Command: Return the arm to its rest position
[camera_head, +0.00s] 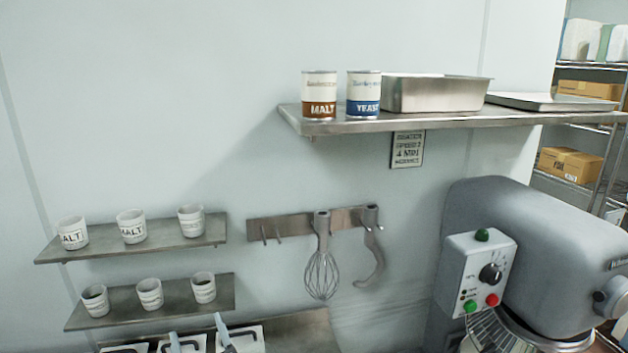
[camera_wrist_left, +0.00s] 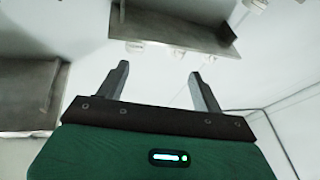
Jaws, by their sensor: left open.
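My left gripper (camera_wrist_left: 158,70) shows in the left wrist view, with its two grey fingers spread apart and nothing between them. It is open and empty. Shelf undersides show beyond the fingertips, apart from them. In the head view, two slim blue-grey pieces stand at the bottom edge, in front of white-edged bins (camera_head: 248,337); I cannot tell whether they are my fingertips or tool handles. The rest of my left arm is not visible there. My right gripper is in neither view.
Two small wall shelves (camera_head: 140,241) (camera_head: 150,309) hold several labelled cups. A whisk (camera_head: 321,270) and a hook (camera_head: 375,258) hang on a rack. A high shelf (camera_head: 440,119) carries a malt can (camera_head: 319,95), a yeast can (camera_head: 364,94) and a metal pan (camera_head: 435,95). A grey mixer (camera_head: 540,240) stands right.

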